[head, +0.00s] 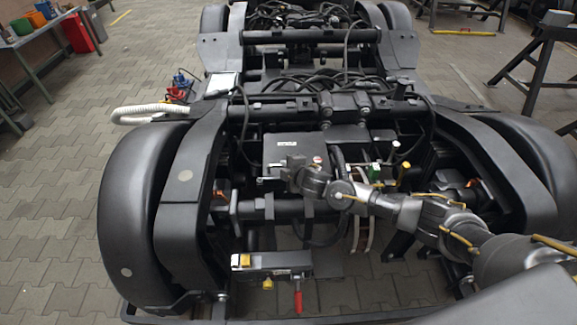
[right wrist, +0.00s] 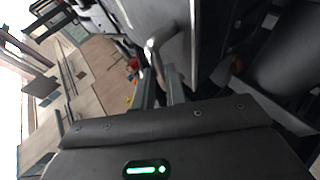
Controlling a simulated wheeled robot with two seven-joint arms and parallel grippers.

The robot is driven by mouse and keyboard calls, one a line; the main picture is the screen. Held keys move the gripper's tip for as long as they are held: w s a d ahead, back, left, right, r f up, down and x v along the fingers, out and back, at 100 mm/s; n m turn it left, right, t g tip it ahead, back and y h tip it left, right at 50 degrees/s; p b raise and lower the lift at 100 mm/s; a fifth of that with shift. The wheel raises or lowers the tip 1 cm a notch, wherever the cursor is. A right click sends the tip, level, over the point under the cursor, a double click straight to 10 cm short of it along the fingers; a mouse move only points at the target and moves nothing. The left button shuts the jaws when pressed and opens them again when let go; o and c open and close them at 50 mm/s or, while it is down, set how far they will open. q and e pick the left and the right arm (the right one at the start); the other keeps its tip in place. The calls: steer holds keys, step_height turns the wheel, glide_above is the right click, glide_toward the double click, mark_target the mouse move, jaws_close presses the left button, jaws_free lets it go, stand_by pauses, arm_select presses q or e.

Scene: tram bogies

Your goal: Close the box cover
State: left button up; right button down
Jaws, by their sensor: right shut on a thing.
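The dark grey box (head: 283,147) sits in the middle of the bogie frame in the head view, with a white label and a small red mark on its face. My right gripper (head: 290,174) is at the box's near edge. In the right wrist view, the gripper's two fingers (right wrist: 160,88) are shut on a bent silver handle (right wrist: 166,37) beside a flat grey panel (right wrist: 148,12), which looks like the box cover. My arm hides part of the near edge, so I cannot tell how far the cover stands open. My left gripper is not in view.
The bogie frame with black wheel covers (head: 140,200) surrounds the box. Cables and hoses (head: 310,84) run behind it. A device with a red handle (head: 298,300) is at the near side.

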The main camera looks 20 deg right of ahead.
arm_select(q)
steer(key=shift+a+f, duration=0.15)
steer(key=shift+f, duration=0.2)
arm_select(e)
steer(key=shift+s+f, duration=0.3)
steer(key=shift+f, duration=0.3)
steer(key=shift+s+f, duration=0.25)
steer(key=shift+f, duration=0.3)
steer(key=c, duration=1.7)
jaws_free()
steer(key=shift+a, duration=0.1)
steer(key=shift+o, duration=1.2)
steer(key=shift+s+r, duration=0.1)
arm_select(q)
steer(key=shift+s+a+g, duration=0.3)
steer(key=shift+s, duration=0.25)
arm_select(e)
steer(key=v, duration=0.3)
steer(key=r+v, duration=0.1)
steer(key=v, duration=0.7)
steer(key=shift+w+a+r, duration=0.1)
steer(key=shift+w+r, duration=0.05)
steer(key=shift+w, duration=0.25)
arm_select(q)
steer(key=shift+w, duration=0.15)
